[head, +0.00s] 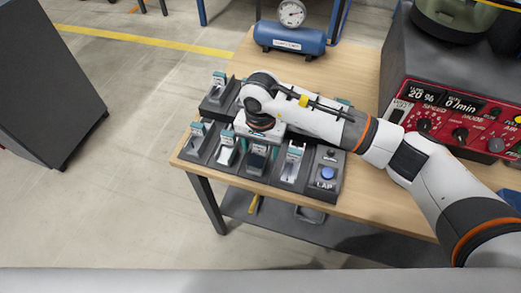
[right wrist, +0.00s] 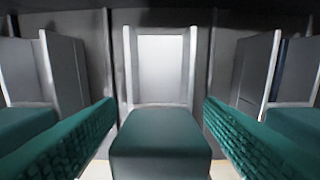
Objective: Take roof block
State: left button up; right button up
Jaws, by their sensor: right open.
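In the right wrist view a dark green block (right wrist: 160,145) fills the middle, in front of a pale upright slot with thin side walls. I cannot tell for sure that it is the roof block. My right gripper (right wrist: 160,106) is open, with one green ribbed finger on each side of this block and a gap on both sides. In the head view my right gripper (head: 259,148) points down over the dark holders and my arm hides part of them. My left gripper is not in view.
Similar slots stand close on both sides in the wrist view. In the head view, a row of dark holders (head: 226,158) lines the table's (head: 350,208) front left. A blue tank with a gauge (head: 290,38) stands behind, a red control panel (head: 455,115) at the right.

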jog(key=c, duration=1.2)
